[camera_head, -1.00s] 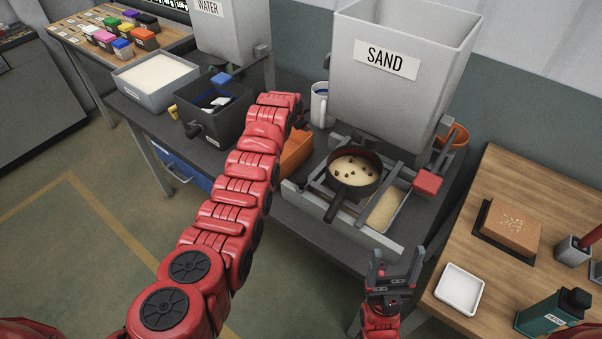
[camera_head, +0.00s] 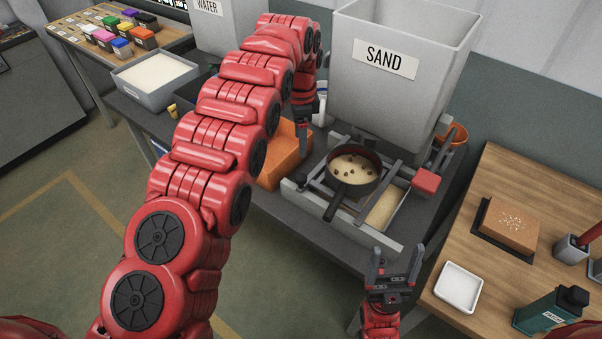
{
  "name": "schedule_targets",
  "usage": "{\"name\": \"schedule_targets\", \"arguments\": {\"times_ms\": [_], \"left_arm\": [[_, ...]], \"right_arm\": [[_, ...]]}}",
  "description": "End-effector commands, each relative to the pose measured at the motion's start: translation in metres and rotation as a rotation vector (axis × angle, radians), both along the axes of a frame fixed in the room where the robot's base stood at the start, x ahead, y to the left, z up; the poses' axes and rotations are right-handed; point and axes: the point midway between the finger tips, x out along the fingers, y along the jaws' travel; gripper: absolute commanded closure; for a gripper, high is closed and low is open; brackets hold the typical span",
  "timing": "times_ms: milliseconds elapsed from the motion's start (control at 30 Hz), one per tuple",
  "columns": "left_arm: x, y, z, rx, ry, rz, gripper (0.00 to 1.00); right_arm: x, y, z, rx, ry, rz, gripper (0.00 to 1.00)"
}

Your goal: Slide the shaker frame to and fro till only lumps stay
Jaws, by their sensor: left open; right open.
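The shaker frame (camera_head: 322,184) is a grey rail frame on the dark bench below the sand hopper (camera_head: 405,75). A round dark sieve pan (camera_head: 338,201) with a handle sits in it, holding pale sand and several dark lumps (camera_head: 354,169). A tray of sand (camera_head: 386,207) shows under the frame at its right. My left gripper (camera_head: 301,150) is open and points down just left of the frame, partly hidden by its own arm and apart from the pan. My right gripper (camera_head: 378,255) is open and empty in front of the bench's front edge.
An orange bin (camera_head: 284,160) stands left of the frame, beside my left gripper. A red block (camera_head: 427,181) is at the frame's right end.

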Motion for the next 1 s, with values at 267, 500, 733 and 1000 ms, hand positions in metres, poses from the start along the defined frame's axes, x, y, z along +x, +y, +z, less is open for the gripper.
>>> {"name": "schedule_targets", "arguments": {"times_ms": [267,500,733,1000], "left_arm": [[-0.002,-0.002,-0.067,0.001,0.005,-0.003,0.26],[-0.002,-0.002,-0.116,0.000,0.004,-0.003,0.26],[0.000,-0.002,-0.132,-0.001,-0.001,-0.002,0.26],[0.000,-0.002,-0.137,-0.001,-0.001,-0.002,0.26]], "right_arm": [[0.000,0.000,0.010,0.000,0.000,0.000,0.26],[0.000,0.000,0.022,0.000,0.000,0.000,0.26],[0.000,0.000,0.024,0.000,0.000,0.000,0.26],[0.000,0.000,0.025,0.000,0.000,0.000,0.26]]}}
